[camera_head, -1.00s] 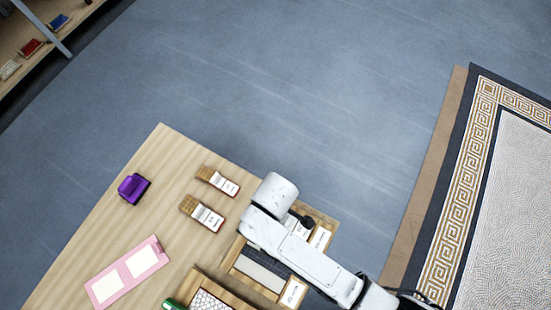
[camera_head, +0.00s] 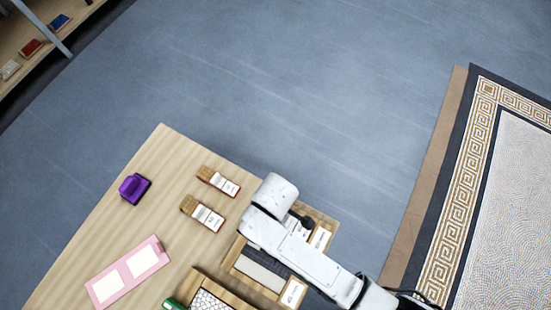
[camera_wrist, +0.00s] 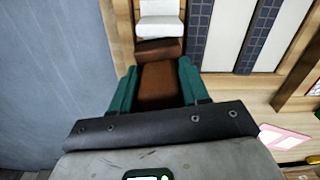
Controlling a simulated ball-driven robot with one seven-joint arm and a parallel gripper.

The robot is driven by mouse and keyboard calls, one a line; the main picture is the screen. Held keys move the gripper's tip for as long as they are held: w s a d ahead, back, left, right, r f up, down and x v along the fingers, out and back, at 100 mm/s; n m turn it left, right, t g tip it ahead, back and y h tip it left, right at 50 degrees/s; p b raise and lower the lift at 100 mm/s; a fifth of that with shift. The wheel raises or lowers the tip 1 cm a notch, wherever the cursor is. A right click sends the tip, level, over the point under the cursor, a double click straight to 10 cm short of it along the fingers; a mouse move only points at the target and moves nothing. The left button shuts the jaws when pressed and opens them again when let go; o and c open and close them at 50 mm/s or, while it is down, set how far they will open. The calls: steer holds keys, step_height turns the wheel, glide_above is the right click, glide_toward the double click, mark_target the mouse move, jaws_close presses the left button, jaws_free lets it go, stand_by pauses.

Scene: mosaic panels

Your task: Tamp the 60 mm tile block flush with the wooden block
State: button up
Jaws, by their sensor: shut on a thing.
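In the wrist view, my gripper (camera_wrist: 157,82) has its two green fingers shut on a brown wooden block (camera_wrist: 157,88). Just beyond the held block is a darker brown face (camera_wrist: 158,48); I cannot tell whether it is part of the same block. A white tile block (camera_wrist: 158,27) sits past that face, in a narrow channel between wooden rails. I cannot tell whether the wooden block touches it, how flush it sits, or its size. In the head view my arm hides the gripper and both blocks.
A wooden frame (camera_head: 272,293) with dark and white strips lies beside my arm. A purple object (camera_head: 135,188), two wood-ended labelled items (camera_head: 218,181) (camera_head: 203,213) and a pink card (camera_head: 127,272) lie on the table. A green object (camera_head: 173,304) is at the bottom edge. Bare tabletop lies between them.

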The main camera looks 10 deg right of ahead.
steer(key=shift+r+p, duration=3.5)
steer(key=shift+p, duration=0.3)
